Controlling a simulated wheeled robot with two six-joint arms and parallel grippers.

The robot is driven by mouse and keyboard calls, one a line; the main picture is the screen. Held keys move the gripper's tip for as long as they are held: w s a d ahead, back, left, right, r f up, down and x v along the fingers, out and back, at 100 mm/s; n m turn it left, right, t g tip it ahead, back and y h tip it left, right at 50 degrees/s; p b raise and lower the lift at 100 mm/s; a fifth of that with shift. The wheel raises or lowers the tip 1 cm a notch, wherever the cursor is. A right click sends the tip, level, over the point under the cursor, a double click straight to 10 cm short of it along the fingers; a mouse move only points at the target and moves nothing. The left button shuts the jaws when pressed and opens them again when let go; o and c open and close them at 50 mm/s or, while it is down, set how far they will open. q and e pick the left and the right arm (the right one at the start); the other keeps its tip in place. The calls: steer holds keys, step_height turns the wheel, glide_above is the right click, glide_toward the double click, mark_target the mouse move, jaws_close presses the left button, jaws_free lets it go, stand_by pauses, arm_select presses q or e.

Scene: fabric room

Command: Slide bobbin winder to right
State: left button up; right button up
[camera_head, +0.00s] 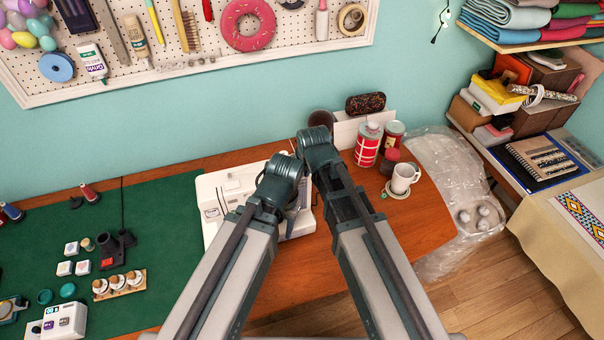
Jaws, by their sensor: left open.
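The white sewing machine (228,190) stands on the wooden table in the middle of the head view. My two raised arms cover much of its middle and right side. I cannot make out the bobbin winder; that part of the machine is too small or hidden behind my arms. My left gripper (296,199) is open, partly hidden behind its own arm, in front of the right part of the machine. I cannot tell whether it touches the machine. My right arm reaches up to the right of the left one, and its gripper does not show.
A green cutting mat (165,210) with spools and small jars lies to the left. Right of the machine stand a red can (367,146), another can and a white mug (404,178). A pegboard (180,40) hangs behind.

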jaws_close()
stand_by(1.1)
